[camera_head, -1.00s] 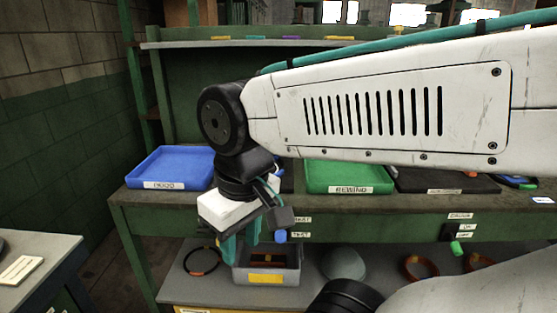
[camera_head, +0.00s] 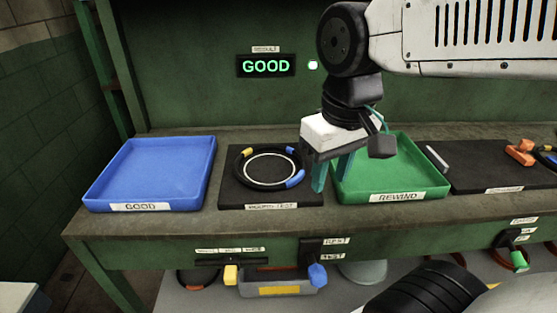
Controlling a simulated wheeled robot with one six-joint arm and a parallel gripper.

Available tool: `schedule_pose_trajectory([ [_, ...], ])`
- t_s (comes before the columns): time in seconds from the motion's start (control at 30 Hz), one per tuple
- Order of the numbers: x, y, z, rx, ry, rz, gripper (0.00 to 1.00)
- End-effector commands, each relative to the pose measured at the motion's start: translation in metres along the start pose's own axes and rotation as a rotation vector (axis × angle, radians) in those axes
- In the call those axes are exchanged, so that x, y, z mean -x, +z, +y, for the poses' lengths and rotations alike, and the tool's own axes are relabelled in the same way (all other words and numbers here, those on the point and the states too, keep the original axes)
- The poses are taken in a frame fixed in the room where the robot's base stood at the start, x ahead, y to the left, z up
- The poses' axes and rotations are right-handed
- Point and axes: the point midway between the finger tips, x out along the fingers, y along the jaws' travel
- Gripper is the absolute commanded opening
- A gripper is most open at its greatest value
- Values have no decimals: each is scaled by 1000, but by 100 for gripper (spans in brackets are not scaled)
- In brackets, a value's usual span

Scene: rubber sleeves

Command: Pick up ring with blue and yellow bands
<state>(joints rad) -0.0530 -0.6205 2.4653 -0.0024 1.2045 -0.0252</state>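The black ring (camera_head: 240,181) with yellow and blue bands lies flat on a dark square pad (camera_head: 230,200) between the blue and green trays. A yellow band shows at its upper left, and blue bands at its lower right and top right. It surrounds a white circle marked on the pad. My gripper (camera_head: 331,180) hangs to the right of the ring, over the pad's right edge and the green tray's left side. Its two teal fingers point down and are apart, with nothing seen between them.
A blue tray (camera_head: 150,170) labelled GOOD stands at left, and a green tray (camera_head: 400,184) labelled REWIND at right. Both look empty. A display (camera_head: 266,66) reads GOOD. Blue (camera_head: 318,274) and yellow (camera_head: 231,275) knobs stick out at the bench front. Orange parts (camera_head: 520,152) lie far right.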

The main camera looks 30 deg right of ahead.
Motion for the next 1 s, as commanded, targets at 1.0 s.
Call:
schedule_pose_trajectory([
  [1.0, -76, -182, -83, 308, -19, -93, 35],
])
